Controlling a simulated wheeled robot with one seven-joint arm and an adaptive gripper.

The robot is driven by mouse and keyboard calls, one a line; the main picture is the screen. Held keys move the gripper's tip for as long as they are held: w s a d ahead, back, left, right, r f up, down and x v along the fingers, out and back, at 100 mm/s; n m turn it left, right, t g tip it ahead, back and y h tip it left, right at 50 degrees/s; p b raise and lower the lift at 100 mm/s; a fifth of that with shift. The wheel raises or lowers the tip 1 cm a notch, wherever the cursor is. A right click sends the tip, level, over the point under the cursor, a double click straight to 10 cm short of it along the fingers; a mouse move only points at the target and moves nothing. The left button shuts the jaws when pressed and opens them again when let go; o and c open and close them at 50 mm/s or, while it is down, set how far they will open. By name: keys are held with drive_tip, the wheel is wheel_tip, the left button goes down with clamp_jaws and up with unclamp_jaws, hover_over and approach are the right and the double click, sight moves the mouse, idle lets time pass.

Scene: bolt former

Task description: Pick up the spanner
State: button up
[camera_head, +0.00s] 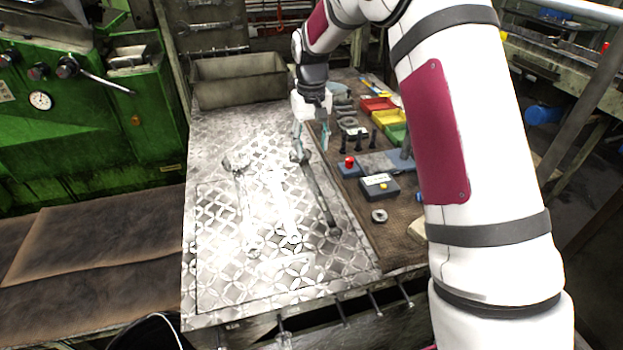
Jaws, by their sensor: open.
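A dark metal spanner (317,193) lies on the patterned steel plate of the workbench (215,290), running from its head near my gripper down to the right. A paler spanner-like tool (243,205) lies on the plate to its left. Another bright, washed-out long tool (283,208) seems to lie between them; glare hides its outline. My gripper (311,147) points down, open, near the head end of the dark spanner. I cannot tell its height above the plate, and nothing shows between its fingers.
A grey metal bin (238,82) stands at the back of the bench. To the right, a brown mat (405,222) holds a control box (379,187), a ring nut (379,215), dark upright bolts and coloured trays (378,104). A green machine (90,120) stands left.

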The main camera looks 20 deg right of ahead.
sight(311, 179)
drive_tip(key=shift+s+f+p, duration=0.1)
drive_tip(key=shift+f+p, duration=1.05)
drive_tip(key=shift+f, duration=3.65)
clamp_jaws()
